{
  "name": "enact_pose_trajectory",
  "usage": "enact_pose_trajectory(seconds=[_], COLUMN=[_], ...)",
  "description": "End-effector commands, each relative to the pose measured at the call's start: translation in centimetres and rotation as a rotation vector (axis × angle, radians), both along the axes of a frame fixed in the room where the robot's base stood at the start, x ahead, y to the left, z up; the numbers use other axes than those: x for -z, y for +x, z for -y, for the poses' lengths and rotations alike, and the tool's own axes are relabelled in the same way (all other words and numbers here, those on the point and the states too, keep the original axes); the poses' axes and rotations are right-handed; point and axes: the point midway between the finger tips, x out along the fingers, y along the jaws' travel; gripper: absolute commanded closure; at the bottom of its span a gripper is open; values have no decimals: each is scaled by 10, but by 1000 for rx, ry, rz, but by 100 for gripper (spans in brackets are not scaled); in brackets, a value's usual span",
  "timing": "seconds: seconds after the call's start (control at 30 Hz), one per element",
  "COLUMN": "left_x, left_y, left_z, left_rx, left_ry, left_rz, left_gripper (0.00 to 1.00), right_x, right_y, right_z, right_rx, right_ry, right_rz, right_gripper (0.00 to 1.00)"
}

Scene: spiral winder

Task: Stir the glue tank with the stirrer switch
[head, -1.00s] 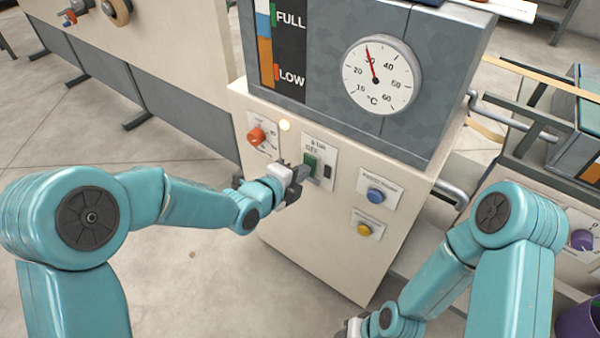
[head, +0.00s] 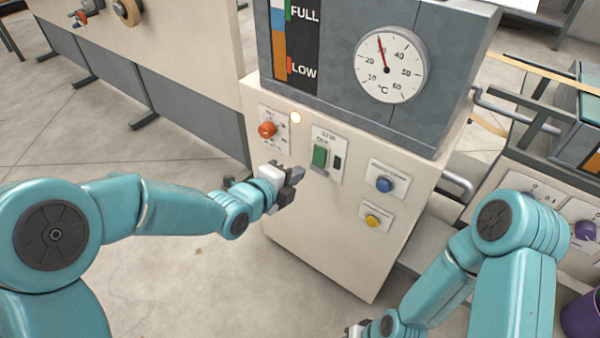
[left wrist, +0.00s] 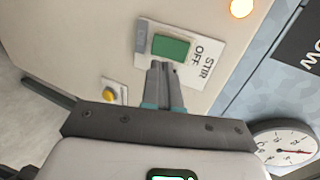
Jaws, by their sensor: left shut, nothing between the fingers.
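The stirrer switch is a green rocker (head: 320,156) on a white plate marked STIR on the cream front of the glue tank cabinet (head: 330,240). In the left wrist view the green rocker (left wrist: 170,47) lies just beyond the fingertips, with STIR and OFF lettering beside it. My left gripper (head: 297,174) is shut and empty, just below and left of the switch plate. In the left wrist view its fingers (left wrist: 161,66) seem close to the rocker's lower edge; I cannot tell whether they touch. My right gripper (head: 354,331) is mostly cut off at the bottom edge.
An orange knob (head: 267,129) and a lit lamp (head: 295,118) sit left of the switch. A blue button (head: 384,184) and a yellow button (head: 372,220) sit at the right. A thermometer dial (head: 391,68) and a FULL/LOW gauge (head: 279,40) are above. A pipe (head: 458,185) juts out at right.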

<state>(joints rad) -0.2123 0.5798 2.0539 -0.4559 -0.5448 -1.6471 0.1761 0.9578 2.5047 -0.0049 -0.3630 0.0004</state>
Motion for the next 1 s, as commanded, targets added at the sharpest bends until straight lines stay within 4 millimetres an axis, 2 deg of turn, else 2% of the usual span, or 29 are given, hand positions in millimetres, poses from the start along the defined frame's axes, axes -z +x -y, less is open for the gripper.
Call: enact_pose_trajectory(seconds=[0.2, 0.4, 0.8, 0.87, 0.93, 1.0], left_x=[-19, -29, -31, -31, -28, -21], left_y=[-29, -50, -58, -58, -59, -59], left_z=[-22, -37, -42, -42, -43, -44], left_rx=[0, 0, 1, 1, -5, -20], left_ry=[0, 0, 0, 0, -6, -25], left_rz=[0, 0, -1, -2, -14, -48], left_gripper=[100, 100, 100, 100, 100, 100], right_x=[-6, -9, -10, -10, -11, -13], right_y=[0, 0, 0, 0, 0, 0], right_z=[0, 0, 0, 0, -2, -6], right_rx=[0, 0, 0, -1, -20, -70], right_ry=[0, 0, 0, 0, 3, 13], right_rz=[0, 0, 0, 0, 2, 5], right_gripper=[57, 57, 57, 74, 96, 100])
